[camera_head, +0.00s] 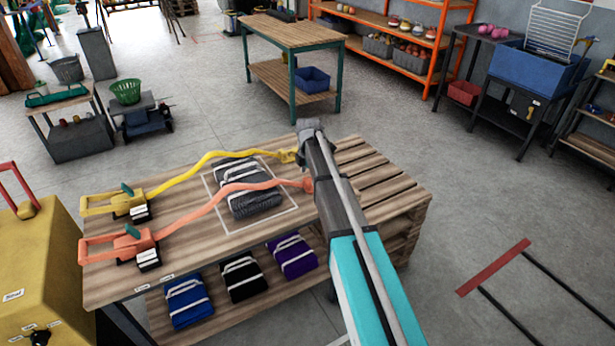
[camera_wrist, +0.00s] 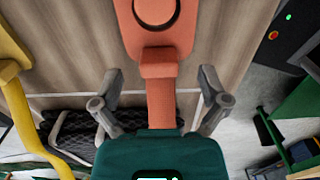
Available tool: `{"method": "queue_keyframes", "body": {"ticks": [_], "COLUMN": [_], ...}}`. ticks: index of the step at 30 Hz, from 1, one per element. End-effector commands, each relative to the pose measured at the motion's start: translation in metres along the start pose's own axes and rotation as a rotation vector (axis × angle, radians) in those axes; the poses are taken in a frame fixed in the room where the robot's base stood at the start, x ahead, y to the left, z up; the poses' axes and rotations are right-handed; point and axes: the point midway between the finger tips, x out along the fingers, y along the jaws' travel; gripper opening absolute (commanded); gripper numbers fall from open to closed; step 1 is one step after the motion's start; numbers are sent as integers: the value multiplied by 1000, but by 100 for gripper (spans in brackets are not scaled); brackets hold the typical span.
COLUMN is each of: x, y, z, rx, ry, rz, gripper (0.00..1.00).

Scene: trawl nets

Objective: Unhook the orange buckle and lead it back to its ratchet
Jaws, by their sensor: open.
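The orange buckle (camera_wrist: 140,42) is a flat plate with a dark-edged round opening, at the top of the wrist view above the wooden table. Its orange strap (camera_wrist: 160,103) runs down between my fingers. My gripper (camera_wrist: 160,88) is open, one finger on each side of the strap, with gaps on both sides. In the head view the arm partly hides the orange buckle (camera_head: 307,185), and the fingers cannot be made out. The orange strap (camera_head: 215,200) crosses a dark net bundle (camera_head: 246,202) to the orange ratchet (camera_head: 120,245) at the table's left end.
A yellow strap (camera_head: 195,166) runs beside the orange one, from a yellow ratchet (camera_head: 112,205) to a yellow buckle (camera_head: 288,156), also at the wrist view's left edge. Folded blue (camera_head: 188,300), black and purple bundles lie on the shelf below. Bare table lies right of the arm.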

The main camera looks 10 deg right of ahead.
Motion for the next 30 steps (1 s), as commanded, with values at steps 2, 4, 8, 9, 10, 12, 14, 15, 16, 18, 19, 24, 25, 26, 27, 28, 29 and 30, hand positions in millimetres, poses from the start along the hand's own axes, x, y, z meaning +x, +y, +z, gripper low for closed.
{"method": "queue_keyframes", "body": {"ticks": [2,4,8,9,10,12,14,15,16,18,19,24,25,26,27,28,29,30], "x": [10,15,22,24,25,26,27,28,28,28,28,28,28,28,28,28,28,28], "y": [0,0,0,0,0,0,0,0,0,0,0,0,0,0,0,0,0,0], "z": [0,0,0,0,0,0,0,0,0,0,0,0,0,0,0,0,0,0], "rx": [0,0,0,0,0,0,0,0,0,0,0,0,0,0,0,0,0,0], "ry": [0,0,0,0,0,0,0,0,0,0,0,0,0,0,0,0,0,0], "rz": [0,0,0,0,0,0,0,0,0,0,0,0,0,0,0,0,0,0], "gripper": [94,94,94,94,94,94,94,94,94,94,94,94,94,94,87,81,76,68]}}
